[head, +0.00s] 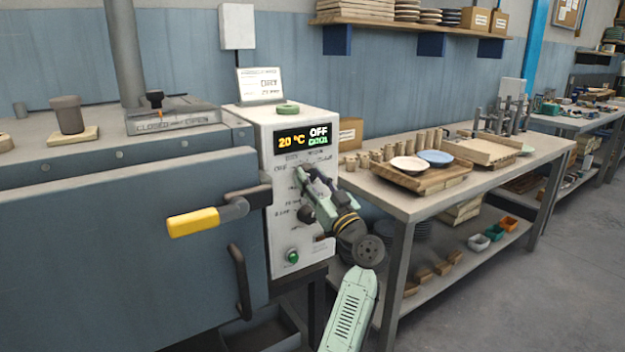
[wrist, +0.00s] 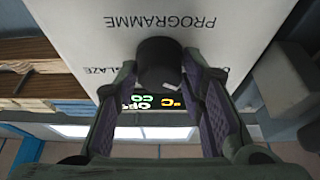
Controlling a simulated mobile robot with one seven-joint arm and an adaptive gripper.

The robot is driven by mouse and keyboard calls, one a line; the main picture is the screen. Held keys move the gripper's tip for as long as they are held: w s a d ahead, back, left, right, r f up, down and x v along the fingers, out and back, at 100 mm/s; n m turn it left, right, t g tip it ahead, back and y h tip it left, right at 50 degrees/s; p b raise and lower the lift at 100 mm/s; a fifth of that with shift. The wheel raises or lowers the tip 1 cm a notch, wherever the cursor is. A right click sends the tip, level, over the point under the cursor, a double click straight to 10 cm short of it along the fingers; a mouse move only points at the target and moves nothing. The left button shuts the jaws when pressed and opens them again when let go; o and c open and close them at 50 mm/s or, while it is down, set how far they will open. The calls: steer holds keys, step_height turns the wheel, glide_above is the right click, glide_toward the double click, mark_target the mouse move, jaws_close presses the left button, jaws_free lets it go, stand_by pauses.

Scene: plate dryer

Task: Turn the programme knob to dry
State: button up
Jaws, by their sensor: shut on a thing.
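The programme knob (wrist: 158,58) is a round black knob on the white control panel. In the wrist view it sits between the fingers of my gripper (wrist: 162,85), which is shut on it. A small white mark shows on the knob. The word PROGRAMME appears upside down there, with a partly covered label ending in LAZE beside the knob. In the head view my gripper (head: 308,182) reaches the panel (head: 283,225) from the right and hides the knob. The display (head: 303,138) reads 20 °C and OFF, with a smaller green line below.
A dark knob (head: 306,214) and a green button (head: 292,257) sit lower on the panel. A yellow-gripped door handle (head: 193,222) juts out at left. A workbench (head: 405,207) with plates stands at right, close to my arm.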

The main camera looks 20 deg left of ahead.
steer(key=shift+m, duration=0.3)
steer(key=m+t+h, duration=0.1)
steer(key=m, duration=0.1)
steer(key=shift+s+a+m, duration=0.1)
steer(key=shift+m, duration=0.2)
steer(key=m+p, duration=0.1)
steer(key=m+t+h+p, duration=0.1)
steer(key=m, duration=0.1)
steer(key=shift+r+h, duration=0.2)
steer(key=shift+h, duration=0.1)
steer(key=m+h+p, duration=0.1)
steer(key=m+p, duration=0.2)
steer(key=shift+m+t+h, duration=0.3)
steer(key=shift+m+t, duration=0.1)
steer(key=shift+m+p, duration=0.35)
steer(key=shift+m, duration=0.05)
steer(key=shift+m+h, duration=0.3)
steer(key=shift+h, duration=0.1)
steer(key=o, duration=1.1)
steer(key=shift+f, duration=0.1)
